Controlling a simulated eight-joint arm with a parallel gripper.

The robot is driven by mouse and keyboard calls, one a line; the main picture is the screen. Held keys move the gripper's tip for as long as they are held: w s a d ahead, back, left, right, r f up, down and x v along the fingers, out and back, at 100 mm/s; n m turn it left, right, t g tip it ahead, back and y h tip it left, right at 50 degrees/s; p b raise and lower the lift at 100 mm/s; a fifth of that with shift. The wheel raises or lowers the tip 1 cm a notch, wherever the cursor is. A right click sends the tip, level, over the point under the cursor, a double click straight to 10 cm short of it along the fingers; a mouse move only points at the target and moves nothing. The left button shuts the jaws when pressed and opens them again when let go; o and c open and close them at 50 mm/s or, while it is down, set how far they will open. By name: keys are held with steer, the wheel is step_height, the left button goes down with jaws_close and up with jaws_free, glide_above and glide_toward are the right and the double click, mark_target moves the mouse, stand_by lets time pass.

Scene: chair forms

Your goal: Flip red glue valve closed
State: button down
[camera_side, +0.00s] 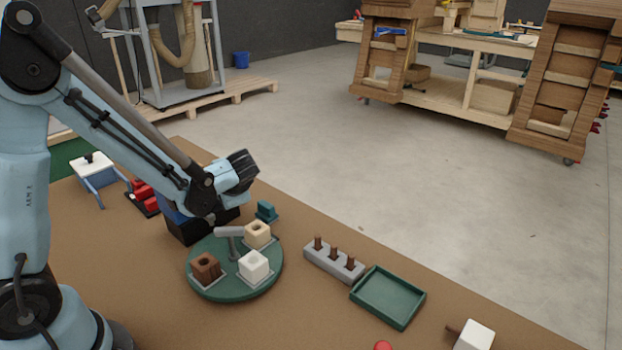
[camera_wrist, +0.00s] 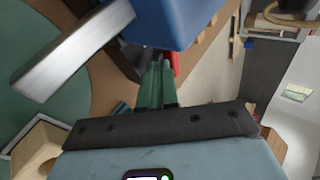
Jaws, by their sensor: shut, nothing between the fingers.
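A blue-bodied unit on a dark base (camera_side: 187,230) stands behind the green turntable, and its blue side fills the top of the wrist view (camera_wrist: 175,22). A grey bar-shaped spout (camera_side: 230,231) reaches over the turntable; it also shows in the wrist view (camera_wrist: 75,52). A small red part (camera_wrist: 174,62) shows beside the blue body, just beyond my fingertips; I cannot tell whether it is the valve, its position, or whether I touch it. My gripper (camera_wrist: 157,70) is shut and empty, with green fingers together. In the side view its fingertips are hidden behind my arm.
The green turntable (camera_side: 238,292) carries brown, cream and white blocks. A red item on a black base (camera_side: 143,191) lies at left. A grey peg holder (camera_side: 334,262) and green tray (camera_side: 388,297) are at right. A small teal block (camera_side: 266,211) stands behind the turntable.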

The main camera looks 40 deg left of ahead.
steer(key=d, duration=0.1)
steer(key=s+d, duration=0.1)
steer(key=d, duration=0.1)
steer(key=shift+d, duration=0.2)
steer(key=v, duration=0.9)
steer(key=shift+s+d+r, duration=0.1)
steer(key=shift+d+r, duration=0.15)
steer(key=shift+s, duration=0.15)
steer(key=shift+s, duration=0.2)
steer(key=x, duration=0.9)
steer(key=shift+a+f, duration=0.1)
steer(key=shift+a, duration=0.1)
steer(key=a, duration=0.3)
steer(key=shift+w+f, duration=0.2)
steer(key=shift+w, duration=0.2)
steer(key=shift+w+a, duration=0.2)
steer(key=shift+a, duration=0.4)
